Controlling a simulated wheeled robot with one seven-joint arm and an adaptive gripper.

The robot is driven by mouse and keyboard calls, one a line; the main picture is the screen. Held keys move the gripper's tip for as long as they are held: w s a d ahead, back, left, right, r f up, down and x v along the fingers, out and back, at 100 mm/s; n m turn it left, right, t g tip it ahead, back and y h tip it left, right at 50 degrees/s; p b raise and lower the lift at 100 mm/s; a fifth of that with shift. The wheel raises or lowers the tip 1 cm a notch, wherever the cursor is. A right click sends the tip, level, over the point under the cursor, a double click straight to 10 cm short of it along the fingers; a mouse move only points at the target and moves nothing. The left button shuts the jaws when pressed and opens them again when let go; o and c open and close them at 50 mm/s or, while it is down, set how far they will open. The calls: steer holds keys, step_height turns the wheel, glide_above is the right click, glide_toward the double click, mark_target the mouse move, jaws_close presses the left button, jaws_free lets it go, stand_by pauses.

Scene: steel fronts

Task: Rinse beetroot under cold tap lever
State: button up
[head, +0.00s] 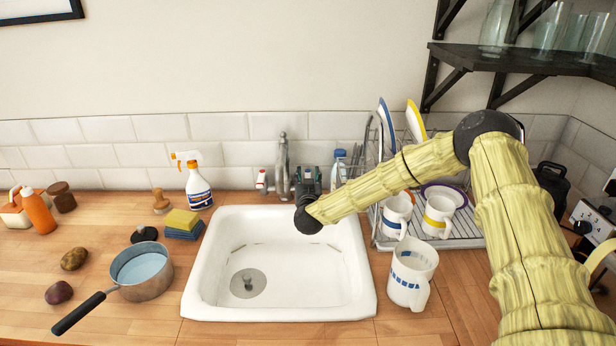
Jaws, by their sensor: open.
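A dark purple beetroot (59,293) lies on the wooden worktop at the lower left, apart from my gripper. The metal tap (282,165) stands behind the white sink (366,290). A small white, red-topped fitting (262,182), possibly a tap lever, stands left of the tap. No cold lever can be made out; my gripper and arm cover the area right of the tap. My gripper (308,174) is open over the sink's back edge, just right of the tap, fingers toward the wall. I cannot tell if it touches anything. The sink basin looks empty.
A brown potato (74,258) and a saucepan (154,284) with bluish contents stand left of the sink. Sponges (182,223) and a spray bottle (198,187) are at the back left. A mug (411,274) and a dish rack (462,240) are on the right.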

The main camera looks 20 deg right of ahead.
jaws_close()
steer(key=shift+d+n+y+b, duration=0.15)
steer(key=shift+n+y+b, duration=0.45)
steer(key=shift+y, duration=0.3)
jaws_free()
